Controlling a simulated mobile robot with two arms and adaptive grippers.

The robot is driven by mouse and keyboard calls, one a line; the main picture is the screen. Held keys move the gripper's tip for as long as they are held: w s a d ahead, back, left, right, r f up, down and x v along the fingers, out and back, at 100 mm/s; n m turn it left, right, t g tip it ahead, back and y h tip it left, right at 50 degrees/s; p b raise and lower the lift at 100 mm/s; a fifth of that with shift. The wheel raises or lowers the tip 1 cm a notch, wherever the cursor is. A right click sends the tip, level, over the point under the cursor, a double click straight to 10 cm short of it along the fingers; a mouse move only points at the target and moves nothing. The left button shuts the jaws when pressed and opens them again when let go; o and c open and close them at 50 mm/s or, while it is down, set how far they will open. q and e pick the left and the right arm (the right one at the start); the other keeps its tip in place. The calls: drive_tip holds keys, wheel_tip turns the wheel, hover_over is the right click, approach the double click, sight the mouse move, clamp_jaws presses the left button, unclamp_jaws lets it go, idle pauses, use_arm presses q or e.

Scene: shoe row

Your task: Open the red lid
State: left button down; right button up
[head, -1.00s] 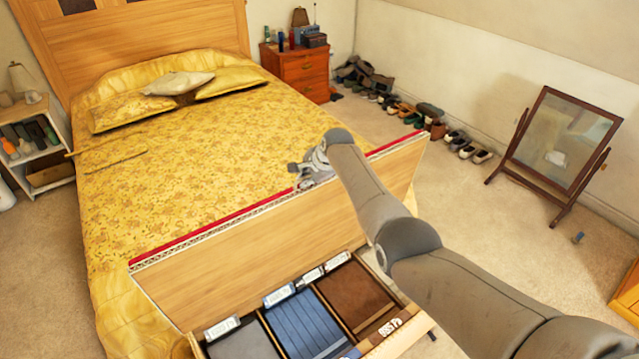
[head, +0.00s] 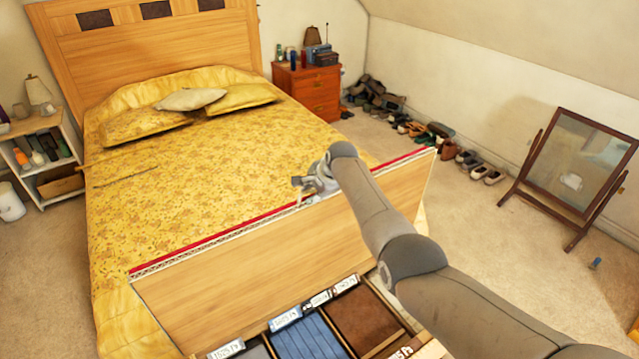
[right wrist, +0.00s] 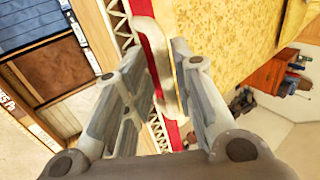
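The lid (head: 270,265) stands raised, its plain wooden inner face toward me and a red strip (head: 215,240) along its top edge. Below it, the open chest (head: 380,347) shows compartments with folded brown and blue cloth. My right gripper (head: 312,183) is at the middle of the lid's top edge. In the right wrist view, my right gripper's fingers (right wrist: 158,65) lie on either side of a pale curved piece (right wrist: 165,70), perhaps a handle, beside the red edge (right wrist: 150,35). Whether they press on it is unclear. My left gripper is not in view.
A yellow-covered bed (head: 190,190) fills the space behind the lid. A red-brown nightstand (head: 308,90), a row of shoes (head: 440,145) and a standing mirror (head: 580,165) are along the right wall.

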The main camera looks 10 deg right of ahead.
drive_tip(key=v, duration=1.2)
drive_tip(key=shift+a, duration=0.1)
drive_tip(key=s+d+f+n+g+h+b, duration=0.15)
drive_tip(key=s+f, duration=0.45)
drive_tip(key=f, duration=0.8)
drive_tip(key=s+d+f+n, duration=0.1)
drive_tip(key=s+f+n, duration=0.2)
drive_tip(key=s+f, duration=0.7)
drive_tip(key=s+d+f+n+g, duration=0.1)
drive_tip(key=s+f+n, duration=0.2)
drive_tip(key=f, duration=1.4)
drive_tip(key=s+d+f+n+g, duration=0.1)
drive_tip(key=s+f+n, duration=0.1)
drive_tip(key=s+f, duration=0.6)
drive_tip(key=s+f+n+g, duration=0.1)
drive_tip(key=s+f+n, duration=0.1)
drive_tip(key=s+f, duration=0.65)
drive_tip(key=s+d+f+n, duration=0.1)
drive_tip(key=s+f+n, duration=0.1)
drive_tip(key=s, duration=1.2)
drive_tip(key=s+f+n+b, duration=0.1)
drive_tip(key=s+f+n, duration=0.1)
drive_tip(key=s, duration=1.2)
drive_tip(key=shift+s+d+f+n+g+h, duration=0.3)
drive_tip(key=shift+d+n+g+h, duration=0.15)
drive_tip(key=shift+n, duration=0.1)
